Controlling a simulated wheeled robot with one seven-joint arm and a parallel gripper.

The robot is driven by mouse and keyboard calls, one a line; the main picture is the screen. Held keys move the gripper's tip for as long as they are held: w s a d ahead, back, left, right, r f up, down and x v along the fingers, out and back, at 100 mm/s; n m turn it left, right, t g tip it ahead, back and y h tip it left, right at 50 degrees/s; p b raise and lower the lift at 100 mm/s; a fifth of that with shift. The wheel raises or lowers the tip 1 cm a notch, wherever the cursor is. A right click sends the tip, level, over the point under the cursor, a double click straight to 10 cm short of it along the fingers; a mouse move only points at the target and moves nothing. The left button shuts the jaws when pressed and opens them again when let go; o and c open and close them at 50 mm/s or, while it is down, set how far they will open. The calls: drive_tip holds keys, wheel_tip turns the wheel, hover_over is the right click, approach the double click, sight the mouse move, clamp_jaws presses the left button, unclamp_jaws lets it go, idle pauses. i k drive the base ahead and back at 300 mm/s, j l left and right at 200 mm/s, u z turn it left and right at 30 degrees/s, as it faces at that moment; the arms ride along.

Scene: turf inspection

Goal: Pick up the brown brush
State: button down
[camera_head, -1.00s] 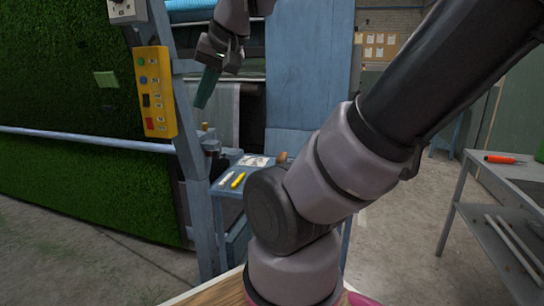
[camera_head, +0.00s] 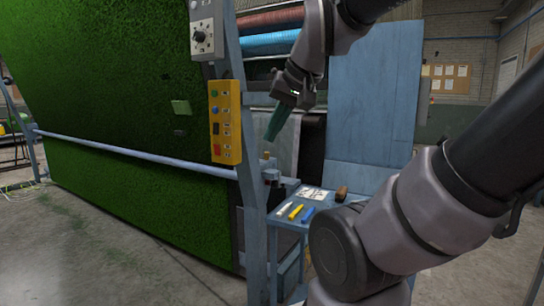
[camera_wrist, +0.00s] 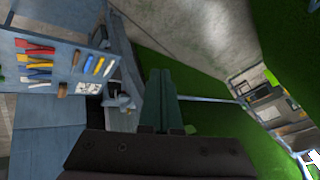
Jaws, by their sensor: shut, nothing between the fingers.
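The brown brush (camera_head: 341,194) rests at the back right of a small blue stand's top (camera_head: 318,212), beside a pale paper. In the wrist view a small brown thing (camera_wrist: 63,90) at the stand's edge, beside the paper, looks like the same brush. My gripper (camera_head: 270,138) has green fingers pointing down. It is raised, to the left of the brush in the head view, and well apart from it. In the wrist view its fingers (camera_wrist: 163,75) lie together, with nothing between them.
White, yellow and blue tools (camera_head: 295,212) lie on the stand near the brush. A yellow button panel (camera_head: 226,122) on a blue post stands left of my gripper. A green turf wall (camera_head: 130,90) fills the left.

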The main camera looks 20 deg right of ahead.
sight(341, 195)
drive_tip(key=i+l+z, duration=0.1)
drive_tip(key=i+z, duration=0.6)
drive_tip(key=i+j+z, duration=0.15)
drive_tip(key=i+z, duration=0.2)
drive_tip(key=i, duration=0.15)
